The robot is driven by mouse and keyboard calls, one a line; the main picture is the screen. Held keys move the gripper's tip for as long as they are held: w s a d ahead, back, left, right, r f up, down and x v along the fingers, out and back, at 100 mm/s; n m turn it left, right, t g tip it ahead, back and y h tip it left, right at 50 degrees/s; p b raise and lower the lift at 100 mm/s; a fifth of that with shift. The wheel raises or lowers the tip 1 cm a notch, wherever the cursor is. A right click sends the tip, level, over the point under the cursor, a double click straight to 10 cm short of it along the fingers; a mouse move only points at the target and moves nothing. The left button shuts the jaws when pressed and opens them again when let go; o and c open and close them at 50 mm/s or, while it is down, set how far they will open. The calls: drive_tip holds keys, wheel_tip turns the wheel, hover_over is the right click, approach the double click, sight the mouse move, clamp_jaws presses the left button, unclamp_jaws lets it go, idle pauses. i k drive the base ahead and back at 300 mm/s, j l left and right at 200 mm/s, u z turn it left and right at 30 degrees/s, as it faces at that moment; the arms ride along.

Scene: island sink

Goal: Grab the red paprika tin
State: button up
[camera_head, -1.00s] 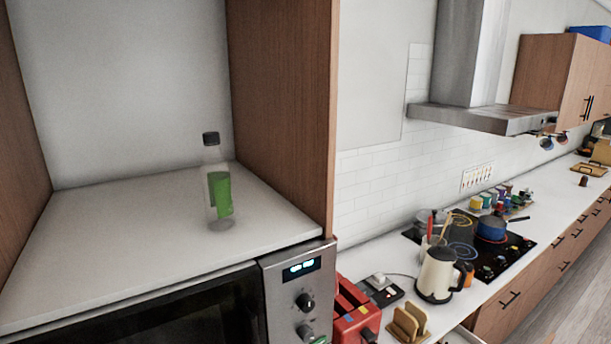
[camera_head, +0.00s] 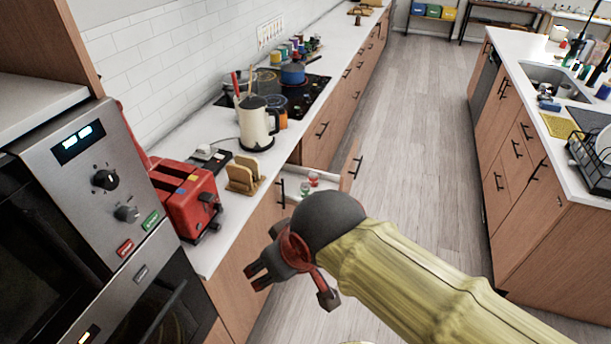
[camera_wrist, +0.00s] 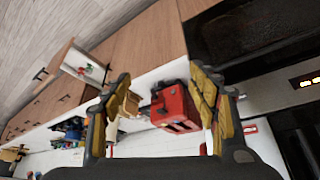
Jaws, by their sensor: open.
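I cannot single out the red paprika tin for sure. A row of small coloured containers (camera_head: 293,48) stands on the far counter behind the hob, too small to read. A small red-topped container (camera_head: 313,178) sits in the open drawer (camera_head: 328,185); I cannot tell if it is the tin. The drawer also shows in the wrist view (camera_wrist: 80,65). My gripper (camera_head: 293,284) is open and empty, in front of the counter and nearer than the drawer. In the wrist view, its two fingers (camera_wrist: 158,75) stand apart, with the red toaster seen between them.
The red toaster (camera_head: 186,196), a wooden rack (camera_head: 243,176) and a cream kettle (camera_head: 256,125) stand on the left counter. The oven (camera_head: 95,190) is at near left. The island (camera_head: 545,190) is at right. The floor (camera_head: 410,130) between is clear.

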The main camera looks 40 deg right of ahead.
sight(313, 176)
drive_tip(key=i+l+z, duration=0.1)
drive_tip(key=l, duration=0.35)
drive_tip(key=i+l, duration=0.2)
drive_tip(key=l, duration=0.25)
drive_tip(key=i+l+z, duration=0.15)
drive_tip(key=l, duration=0.3)
drive_tip(key=i+l, duration=0.2)
drive_tip(key=l, duration=0.25)
drive_tip(key=i+l+z, duration=0.15)
drive_tip(key=l, duration=0.25)
drive_tip(key=i+l, duration=0.25)
drive_tip(key=l, duration=0.2)
drive_tip(key=i+l+z, duration=0.15)
drive_tip(key=l, duration=0.25)
drive_tip(key=i+l, duration=0.3)
drive_tip(key=l+z, duration=0.05)
drive_tip(key=l, duration=0.05)
